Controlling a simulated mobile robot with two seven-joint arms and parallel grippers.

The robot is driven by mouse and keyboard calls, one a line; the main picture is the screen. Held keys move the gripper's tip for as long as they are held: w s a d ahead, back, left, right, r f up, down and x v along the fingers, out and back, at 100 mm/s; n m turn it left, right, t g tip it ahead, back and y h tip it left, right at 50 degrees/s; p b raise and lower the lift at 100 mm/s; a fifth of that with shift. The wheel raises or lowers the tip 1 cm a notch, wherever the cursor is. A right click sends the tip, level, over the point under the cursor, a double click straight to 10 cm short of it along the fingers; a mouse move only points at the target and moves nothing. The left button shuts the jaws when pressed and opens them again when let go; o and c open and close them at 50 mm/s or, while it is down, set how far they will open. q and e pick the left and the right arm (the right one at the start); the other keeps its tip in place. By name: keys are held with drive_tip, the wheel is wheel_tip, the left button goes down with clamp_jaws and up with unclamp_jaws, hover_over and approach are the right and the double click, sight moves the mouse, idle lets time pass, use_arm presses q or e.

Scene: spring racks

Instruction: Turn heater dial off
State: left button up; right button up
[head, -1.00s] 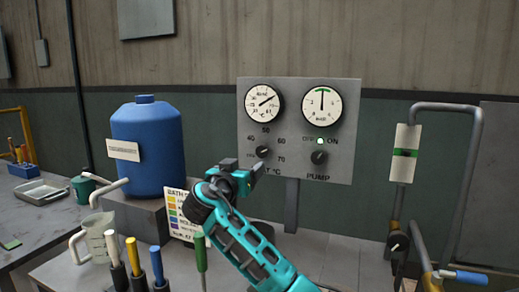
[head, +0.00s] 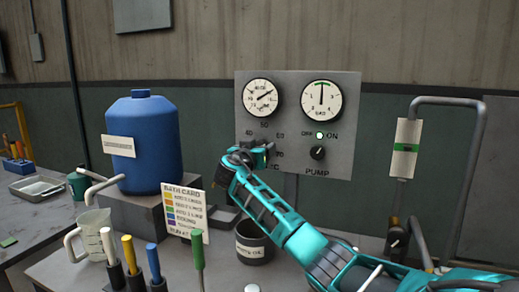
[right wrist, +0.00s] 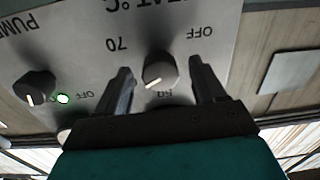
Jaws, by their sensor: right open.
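The heater dial (right wrist: 161,70) is a dark round knob on the grey control panel (head: 345,85). It shows in the right wrist view, upside down, with its pale pointer mark towards the lower left, away from the OFF label at upper right. My right gripper (right wrist: 160,68) is open, with one finger on each side of the dial; contact cannot be told. In the head view my right gripper (head: 262,152) covers the dial. My left gripper is not in view.
The pump knob (head: 318,153) and a lit green lamp (head: 320,135) sit right of the dial, below two gauges. A blue tank (head: 147,145), a bath card (head: 185,210), a dark pot (head: 253,240) and several coloured-handled tools stand on the bench. A pipe (head: 450,103) rises at right.

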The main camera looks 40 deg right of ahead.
drive_tip(key=shift+w+d, duration=0.2)
drive_tip(key=shift+d, duration=0.25)
drive_tip(key=c, duration=1.1)
